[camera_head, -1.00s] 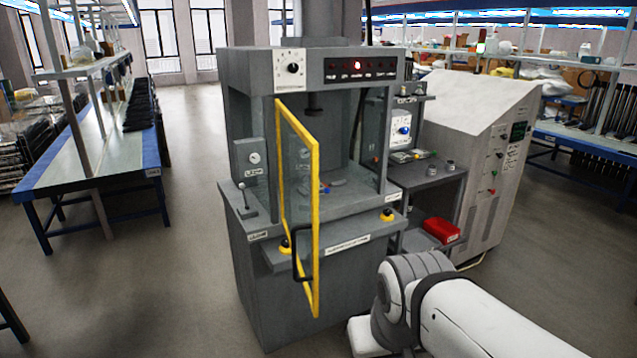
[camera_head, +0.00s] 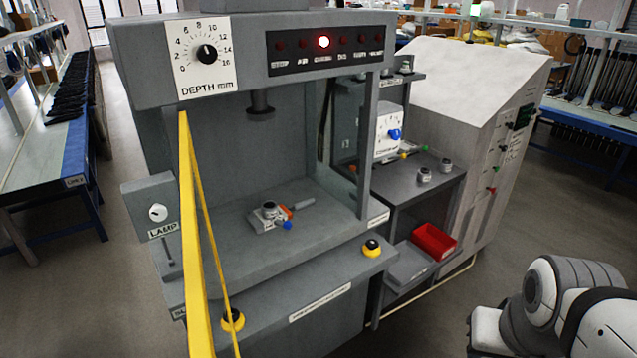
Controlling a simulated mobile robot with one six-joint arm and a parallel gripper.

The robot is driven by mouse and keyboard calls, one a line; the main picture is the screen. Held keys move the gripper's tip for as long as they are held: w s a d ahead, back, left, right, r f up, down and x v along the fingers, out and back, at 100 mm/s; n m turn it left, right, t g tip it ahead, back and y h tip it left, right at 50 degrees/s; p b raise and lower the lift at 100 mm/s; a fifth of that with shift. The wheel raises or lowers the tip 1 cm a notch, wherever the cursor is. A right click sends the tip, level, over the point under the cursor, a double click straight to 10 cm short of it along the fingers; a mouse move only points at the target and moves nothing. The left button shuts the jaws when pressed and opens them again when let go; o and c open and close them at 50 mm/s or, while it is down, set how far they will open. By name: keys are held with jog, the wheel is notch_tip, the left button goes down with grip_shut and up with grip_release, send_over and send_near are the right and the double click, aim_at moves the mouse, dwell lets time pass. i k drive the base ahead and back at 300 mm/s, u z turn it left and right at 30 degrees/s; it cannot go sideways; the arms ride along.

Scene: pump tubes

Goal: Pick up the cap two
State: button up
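Two small grey round pieces that look like caps sit on the dark side table (camera_head: 397,194) to the right of the press. One piece (camera_head: 424,175) is nearer, and the other (camera_head: 446,165) is a little farther back and right. I cannot tell which of them is cap two. Another small grey round piece (camera_head: 269,208) sits in a fixture with a blue knob and an orange part, inside the press. My arm shows at the bottom right, apart from the table. My gripper is not visible.
The grey press (camera_head: 300,270) has its yellow-framed door (camera_head: 192,240) swung open towards me. A red bin (camera_head: 433,241) lies on a lower shelf under the side table. A dial box (camera_head: 388,130) stands at the table's back. A pale sloped cabinet (camera_head: 470,90) is at the right.

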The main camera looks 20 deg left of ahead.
aim_at(272, 213)
jog(key=u, duration=0.15)
jog(key=i, duration=1.15)
jog(key=u, duration=1.2)
jog(key=i, duration=0.6)
jog(key=u, duration=0.35)
